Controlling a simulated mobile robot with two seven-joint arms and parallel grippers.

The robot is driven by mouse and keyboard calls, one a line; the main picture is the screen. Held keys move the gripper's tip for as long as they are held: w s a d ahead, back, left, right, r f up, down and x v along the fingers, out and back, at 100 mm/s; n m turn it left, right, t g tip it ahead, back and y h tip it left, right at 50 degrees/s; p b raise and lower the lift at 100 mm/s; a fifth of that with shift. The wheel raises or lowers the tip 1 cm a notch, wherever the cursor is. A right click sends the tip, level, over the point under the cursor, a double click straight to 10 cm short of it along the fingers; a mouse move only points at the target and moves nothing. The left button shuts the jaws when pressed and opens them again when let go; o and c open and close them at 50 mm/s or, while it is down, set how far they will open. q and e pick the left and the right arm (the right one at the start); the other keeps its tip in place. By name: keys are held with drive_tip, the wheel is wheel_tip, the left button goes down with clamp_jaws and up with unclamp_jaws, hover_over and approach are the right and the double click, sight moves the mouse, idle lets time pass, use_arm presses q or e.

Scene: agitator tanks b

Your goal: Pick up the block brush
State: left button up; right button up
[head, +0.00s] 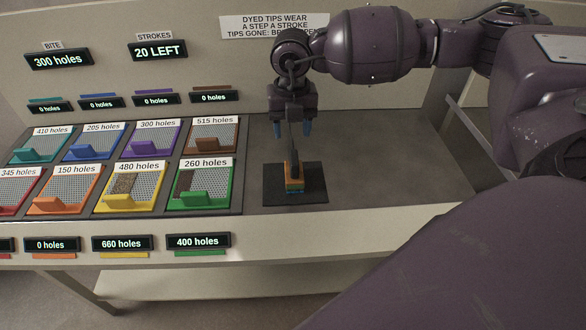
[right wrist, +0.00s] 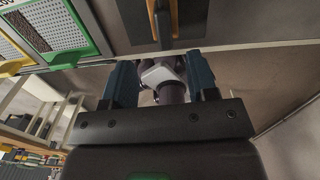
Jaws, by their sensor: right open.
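The block brush (head: 294,184) stands on a dark mat (head: 315,190) right of the coloured trays. It has an orange-brown block, coloured tips at the bottom and a dark upright handle. In the right wrist view the brush (right wrist: 154,22) shows at the top, beyond the open fingers of the right gripper (right wrist: 159,66). The fingers do not visibly touch it. My left gripper is out of view.
Perforated trays with hole-count labels fill the left of the bench, the green tray (head: 207,190) nearest the mat. Number displays (head: 198,241) line the front edge. A back panel carries a sign (head: 262,26), partly hidden by my right arm. The bench right of the mat is clear.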

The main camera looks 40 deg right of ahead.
sight(294, 156)
drive_tip(key=shift+s+a, duration=0.1)
drive_tip(key=shift+a, duration=0.05)
drive_tip(key=shift+f+m, duration=0.15)
drive_tip(key=shift+m, duration=0.15)
wheel_tip(294, 156, down, 6)
drive_tip(key=shift+r, duration=0.25)
drive_tip(key=shift+s+d+f+b, duration=0.1)
drive_tip(key=shift+d+f+b, duration=0.1)
drive_tip(key=shift+f, duration=1.05)
drive_tip(key=shift+s+d+f+b, duration=0.1)
drive_tip(key=shift+f+b, duration=0.1)
drive_tip(key=shift+f, duration=1.05)
drive_tip(key=shift+a, duration=0.1)
clamp_jaws()
